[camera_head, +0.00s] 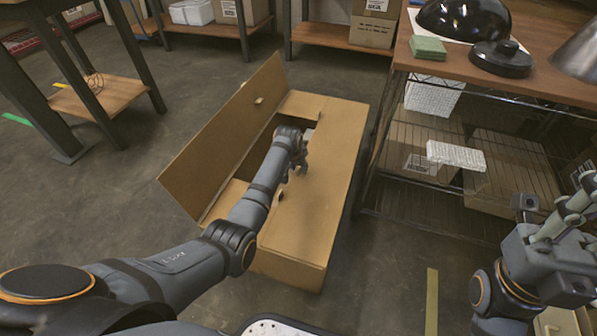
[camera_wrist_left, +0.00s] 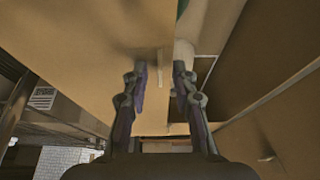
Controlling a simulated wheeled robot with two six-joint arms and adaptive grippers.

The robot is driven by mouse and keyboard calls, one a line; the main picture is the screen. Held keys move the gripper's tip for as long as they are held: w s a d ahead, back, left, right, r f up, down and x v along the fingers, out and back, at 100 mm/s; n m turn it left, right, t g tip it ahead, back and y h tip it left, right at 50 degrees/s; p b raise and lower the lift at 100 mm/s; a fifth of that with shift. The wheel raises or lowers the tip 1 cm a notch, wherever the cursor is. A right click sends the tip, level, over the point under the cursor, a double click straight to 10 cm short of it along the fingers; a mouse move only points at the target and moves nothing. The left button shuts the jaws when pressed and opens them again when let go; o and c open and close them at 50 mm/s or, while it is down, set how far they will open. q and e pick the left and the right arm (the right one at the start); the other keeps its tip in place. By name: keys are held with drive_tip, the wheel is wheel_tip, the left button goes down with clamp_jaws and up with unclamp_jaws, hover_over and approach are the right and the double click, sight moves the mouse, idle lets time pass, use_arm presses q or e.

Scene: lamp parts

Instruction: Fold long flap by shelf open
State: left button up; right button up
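A brown cardboard box (camera_head: 300,262) stands on the floor. Its long flap by the shelf (camera_head: 318,205) lies flat over the right part of the opening. The other long flap (camera_head: 225,130) stands up and leans outward to the left. My left gripper (camera_head: 301,160) is at the inner edge of the flap by the shelf. In the left wrist view, the left gripper (camera_wrist_left: 162,75) has its fingers apart, near the flap edge (camera_wrist_left: 160,100); I cannot tell whether they touch it. My right gripper (camera_head: 575,200) is at the right, away from the box, its fingertips partly out of frame.
A wire shelf unit (camera_head: 470,190) with a wooden top (camera_head: 560,70) stands close to the right of the box. A black lamp shade (camera_head: 462,18), a black lamp base (camera_head: 500,58) and green pads (camera_head: 428,48) lie on top. Floor left of the box is free.

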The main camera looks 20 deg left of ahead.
use_arm(q)
drive_tip(key=shift+w+f, duration=0.1)
drive_tip(key=shift+f, duration=0.05)
clamp_jaws()
idle(0.4)
